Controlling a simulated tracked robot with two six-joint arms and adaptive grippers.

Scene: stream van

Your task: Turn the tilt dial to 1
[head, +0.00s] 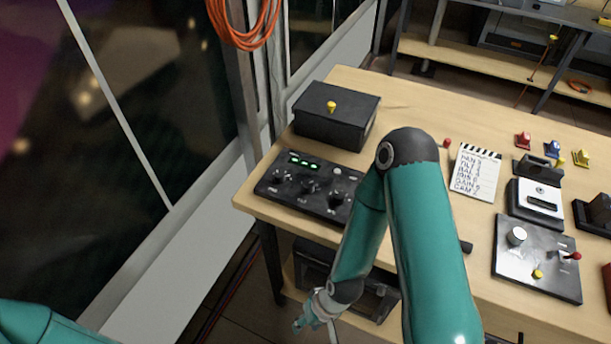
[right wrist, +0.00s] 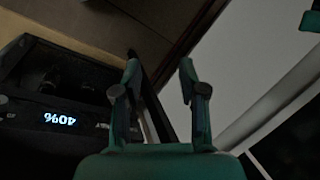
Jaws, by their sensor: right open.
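A black control panel (head: 262,189) lies near the left end of the wooden bench, with three black dials and small green displays. The middle dial (head: 310,187) seems to be the tilt dial; its label and pointer are too small to read surely. My right gripper (head: 312,322) is low in front of the bench, below the panel and apart from it. In the right wrist view its two fingers (right wrist: 158,78) are spread with nothing between them. My left gripper is out of view.
A black box with a yellow knob (head: 331,106) stands behind the panel. A handwritten slate (head: 475,172) and a grey switch panel (head: 515,262) lie to the right. My right arm crosses before the bench.

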